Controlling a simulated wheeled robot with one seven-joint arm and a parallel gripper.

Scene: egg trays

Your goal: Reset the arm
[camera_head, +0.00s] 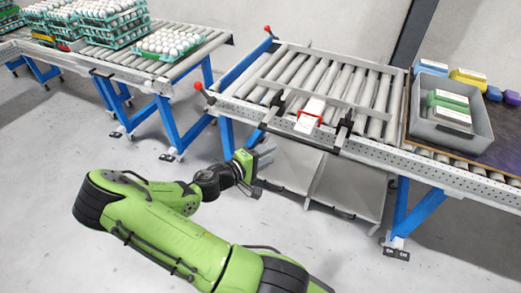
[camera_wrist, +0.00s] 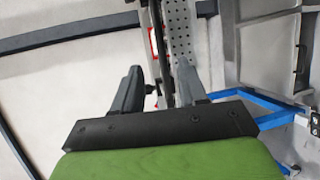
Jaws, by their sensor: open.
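My green arm reaches across the lower part of the head view. My gripper (camera_head: 264,157) is in front of the roller conveyor, over the gap at its left leg and below the conveyor's top. In the wrist view my gripper (camera_wrist: 158,80) shows two grey fingers standing apart with nothing between them. The gripper is open and empty.
A roller conveyor (camera_head: 335,86) carries a red-and-white item (camera_head: 309,118) near its front edge. A grey bin (camera_head: 418,127) with cartons stands at right. Another conveyor (camera_head: 135,62) at left holds egg trays (camera_head: 167,43). The floor (camera_head: 55,150) at left is clear.

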